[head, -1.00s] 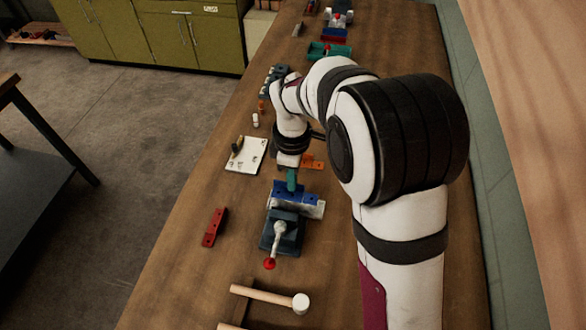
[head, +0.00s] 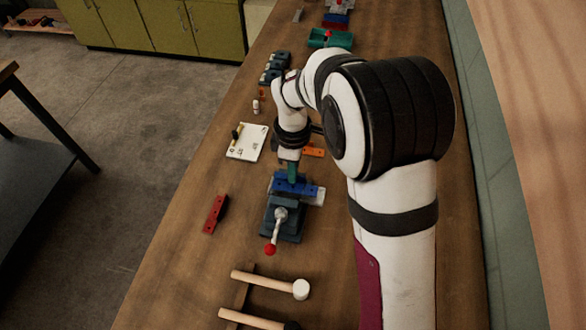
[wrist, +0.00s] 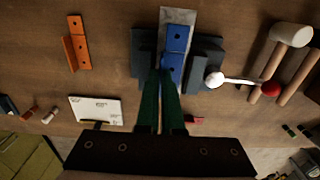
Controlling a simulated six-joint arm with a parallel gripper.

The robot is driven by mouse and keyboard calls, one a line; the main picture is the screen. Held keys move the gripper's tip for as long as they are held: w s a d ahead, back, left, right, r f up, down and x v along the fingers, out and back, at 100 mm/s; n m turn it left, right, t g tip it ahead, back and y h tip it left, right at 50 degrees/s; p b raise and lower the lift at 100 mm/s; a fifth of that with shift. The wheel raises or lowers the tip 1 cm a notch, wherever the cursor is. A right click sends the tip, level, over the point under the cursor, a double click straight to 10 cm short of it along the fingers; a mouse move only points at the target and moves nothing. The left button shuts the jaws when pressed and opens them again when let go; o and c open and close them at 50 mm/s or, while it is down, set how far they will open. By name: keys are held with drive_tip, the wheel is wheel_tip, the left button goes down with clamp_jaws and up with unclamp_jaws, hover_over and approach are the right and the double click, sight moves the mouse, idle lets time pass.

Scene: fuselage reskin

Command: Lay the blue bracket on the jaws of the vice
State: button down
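The blue bracket (head: 295,187) is at the top of the vice (head: 285,226), over the jaws. It also shows in the wrist view (wrist: 176,40), with holes in its face, above a pale metal strip (wrist: 178,14). My gripper (wrist: 161,76) has two green fingers close together at the near edge of the bracket, with blue between their tips. It appears shut on the bracket. In the head view my gripper (head: 292,172) points down at the vice. I cannot tell whether the bracket touches the jaws. The fingers hide part of it.
A red bracket (head: 215,214) lies left of the vice. An orange bracket (head: 313,152) and a white board (head: 247,142) lie beyond it. A white-headed mallet (head: 300,289) lies nearer, by the vice's red-knobbed handle (head: 270,250). Bare bench (head: 185,265) shows at left.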

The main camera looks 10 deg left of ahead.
drive_tip(key=shift+f, duration=0.65)
drive_tip(key=c, duration=1)
unclamp_jaws()
drive_tip(key=shift+r, duration=0.1)
wheel_tip(320, 180, up, 16)
drive_tip(key=s+d+r+m+y, duration=0.1)
drive_tip(key=s+d+r+m, duration=0.1)
drive_tip(key=s+d+m, duration=0.9)
drive_tip(key=s+d+f+m, duration=0.1)
drive_tip(key=s+m, duration=0.3)
drive_tip(key=s+d+f+m, duration=0.2)
drive_tip(key=s+m, duration=0.2)
drive_tip(key=s+d+f+m, duration=0.1)
drive_tip(key=s+f+m, duration=0.1)
drive_tip(key=s+m, duration=0.2)
drive_tip(key=shift+s+d+m+y, duration=0.3)
drive_tip(key=shift+d+y, duration=0.1)
